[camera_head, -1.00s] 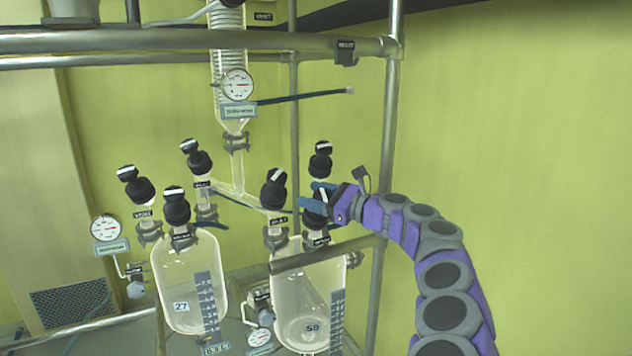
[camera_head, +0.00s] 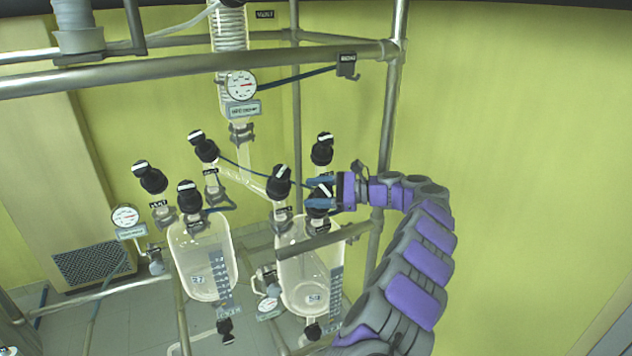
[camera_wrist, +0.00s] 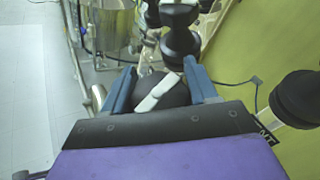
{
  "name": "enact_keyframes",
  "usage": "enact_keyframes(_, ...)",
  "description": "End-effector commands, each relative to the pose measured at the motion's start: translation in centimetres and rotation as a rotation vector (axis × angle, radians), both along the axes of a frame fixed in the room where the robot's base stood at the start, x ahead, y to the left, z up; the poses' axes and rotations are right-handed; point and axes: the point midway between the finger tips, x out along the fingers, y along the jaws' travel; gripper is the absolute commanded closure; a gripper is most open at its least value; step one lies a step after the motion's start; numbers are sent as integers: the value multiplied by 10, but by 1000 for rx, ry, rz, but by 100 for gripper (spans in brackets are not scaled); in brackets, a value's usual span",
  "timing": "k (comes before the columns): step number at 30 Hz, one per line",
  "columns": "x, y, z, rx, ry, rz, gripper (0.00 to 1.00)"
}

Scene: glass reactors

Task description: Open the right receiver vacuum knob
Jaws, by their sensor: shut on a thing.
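The right receiver (camera_head: 305,270) is a clear glass vessel marked 59, with black knobs on its top. My gripper (camera_head: 320,193) comes in from the right, its blue fingers on either side of the front-right black knob (camera_head: 319,201). In the wrist view the fingers are closed around this knob (camera_wrist: 168,94), and its white pointer bar lies diagonally. The knob's label is too small to read, so I cannot tell if it is the vacuum knob. Two other black knobs stand close by, one behind (camera_head: 322,152) and one to the left (camera_head: 279,183).
The left receiver (camera_head: 203,265), marked 27, stands beside it with its own black knobs. A metal rail (camera_head: 323,243) crosses just below the held knob. An upright pole (camera_head: 390,130) stands close to my arm. Open wall lies to the right.

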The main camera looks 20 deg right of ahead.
Motion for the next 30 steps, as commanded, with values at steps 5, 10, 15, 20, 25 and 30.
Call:
enact_keyframes(5,1,-2,5,-18,-8,28,73)
enact_keyframes(10,0,0,5,-25,-10,51,73)
enact_keyframes(15,-1,-1,4,-27,-11,59,73)
enact_keyframes(20,-1,0,4,-27,-12,59,73)
enact_keyframes(25,-1,0,4,-27,-12,59,42)
enact_keyframes(30,-2,0,2,-28,-10,60,25)
